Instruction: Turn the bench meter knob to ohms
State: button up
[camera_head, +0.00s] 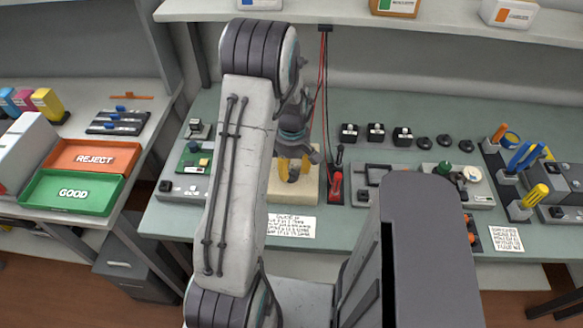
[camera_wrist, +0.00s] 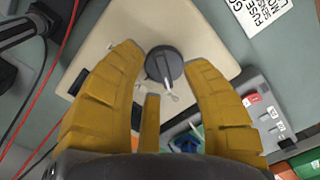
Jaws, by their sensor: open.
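The bench meter (camera_head: 283,191) is a beige box on the green bench, below my gripper (camera_head: 293,172) in the head view. In the wrist view its cream face (camera_wrist: 113,31) fills the upper middle. The round dark knob (camera_wrist: 164,62) sits on that face, with a light pointer line aimed toward the bottom of the picture, slightly right. My yellow fingers are open, one on each side of the knob, with gaps showing. I cannot tell how far above the face the tips are. Small marks below the knob are unreadable.
A paper note (camera_head: 291,225) lies in front. Several black parts (camera_head: 376,133) stand at the back right.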

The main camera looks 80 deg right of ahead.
jog(key=shift+f, duration=0.35)
jog(key=shift+c, duration=0.3)
grip_shut()
